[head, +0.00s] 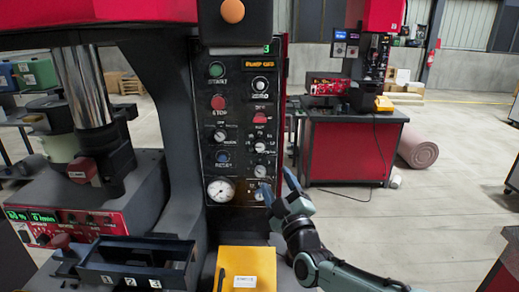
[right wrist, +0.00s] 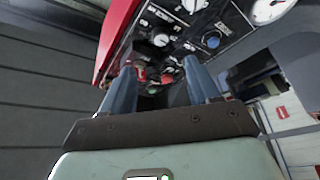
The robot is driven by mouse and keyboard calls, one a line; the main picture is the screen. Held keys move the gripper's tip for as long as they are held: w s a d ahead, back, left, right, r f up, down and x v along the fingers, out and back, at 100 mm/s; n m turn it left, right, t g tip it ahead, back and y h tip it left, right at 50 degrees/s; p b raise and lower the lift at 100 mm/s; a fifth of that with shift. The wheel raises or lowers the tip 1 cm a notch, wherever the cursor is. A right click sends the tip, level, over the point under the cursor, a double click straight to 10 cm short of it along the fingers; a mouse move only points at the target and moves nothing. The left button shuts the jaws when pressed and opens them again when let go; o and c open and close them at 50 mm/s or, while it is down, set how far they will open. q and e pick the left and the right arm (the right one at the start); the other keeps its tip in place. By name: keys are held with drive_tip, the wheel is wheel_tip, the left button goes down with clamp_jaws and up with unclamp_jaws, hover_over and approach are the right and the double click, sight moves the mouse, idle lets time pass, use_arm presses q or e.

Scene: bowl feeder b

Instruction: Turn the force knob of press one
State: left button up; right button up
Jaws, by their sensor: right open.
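The black control panel (head: 238,130) of the near press faces me. It bears a green button (head: 216,69), a red button (head: 218,102), a blue button (head: 223,157), a round gauge (head: 221,190) and a column of light knobs (head: 260,147) at its right. The small labels are too blurred to tell which knob is the force knob. My right gripper (head: 278,187) is open and empty at the panel's lower right. In the right wrist view, its two blue-grey fingers (right wrist: 162,78) stand apart, with a white knob (right wrist: 160,40) beyond them. Contact cannot be told. My left gripper is out of view.
A yellow box (head: 232,270) and a black tray (head: 140,250) with numbered compartments stand below the panel. A metal column (head: 85,85) is at the left. A red workbench (head: 345,150) and a rolled mat (head: 417,150) stand behind. The floor at right is partly clear.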

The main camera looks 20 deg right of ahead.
sight(261, 148)
drive_tip(key=p+x, duration=0.2)
drive_tip(key=x, duration=0.8)
drive_tip(key=shift+w+r+p, duration=0.2)
drive_tip(key=shift+w+p, duration=0.1)
drive_tip(key=shift+p, duration=0.05)
drive_tip(key=shift+x, duration=0.8)
drive_tip(key=shift+f, duration=0.15)
drive_tip(key=c, duration=1)
drive_tip(key=shift+c, duration=0.2)
